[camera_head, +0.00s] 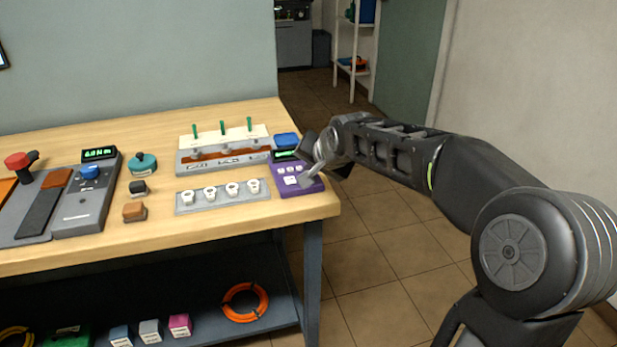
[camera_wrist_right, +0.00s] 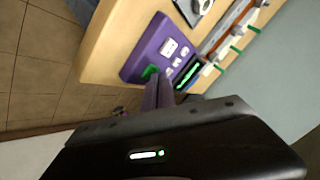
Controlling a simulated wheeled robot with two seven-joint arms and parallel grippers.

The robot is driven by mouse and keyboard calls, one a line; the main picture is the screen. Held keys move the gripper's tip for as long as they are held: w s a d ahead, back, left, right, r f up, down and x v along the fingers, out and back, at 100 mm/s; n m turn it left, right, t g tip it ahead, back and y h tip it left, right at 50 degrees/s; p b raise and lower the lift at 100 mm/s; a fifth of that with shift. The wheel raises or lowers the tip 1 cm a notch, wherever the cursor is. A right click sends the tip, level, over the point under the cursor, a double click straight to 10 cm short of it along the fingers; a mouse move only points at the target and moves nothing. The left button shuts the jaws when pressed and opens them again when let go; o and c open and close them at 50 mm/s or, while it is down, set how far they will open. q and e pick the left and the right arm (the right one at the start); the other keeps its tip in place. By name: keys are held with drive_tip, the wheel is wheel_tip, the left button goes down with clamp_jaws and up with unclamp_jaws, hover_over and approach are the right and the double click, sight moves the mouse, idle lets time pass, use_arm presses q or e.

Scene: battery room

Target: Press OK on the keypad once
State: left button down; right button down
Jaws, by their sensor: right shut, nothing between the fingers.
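The purple keypad (camera_head: 284,192) sits at the right front corner of the wooden bench in the head view, with white keys and a small dark display with green digits. In the right wrist view the keypad (camera_wrist_right: 145,50) shows its white keys, its display (camera_wrist_right: 188,73) and a green key (camera_wrist_right: 150,72); no key label is readable. My right gripper (camera_head: 306,181) is shut and empty over the keypad's right side, covering part of it. In the wrist view its fingertips (camera_wrist_right: 163,85) are close to the green key; I cannot tell whether they touch it. My left gripper is not in view.
A grey strip with white knobs (camera_head: 218,197) and a panel with green levers (camera_head: 224,150) stand left of the keypad. A blue block (camera_head: 287,140) is behind it. The bench edge (camera_head: 330,208) is close on the right, with open floor beyond.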

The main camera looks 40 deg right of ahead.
idle(0.5)
drive_tip(key=shift+r+p, duration=0.45)
drive_tip(key=shift+r, duration=0.35)
drive_tip(key=shift+r+p, duration=1.7)
drive_tip(key=shift+r, duration=0.8)
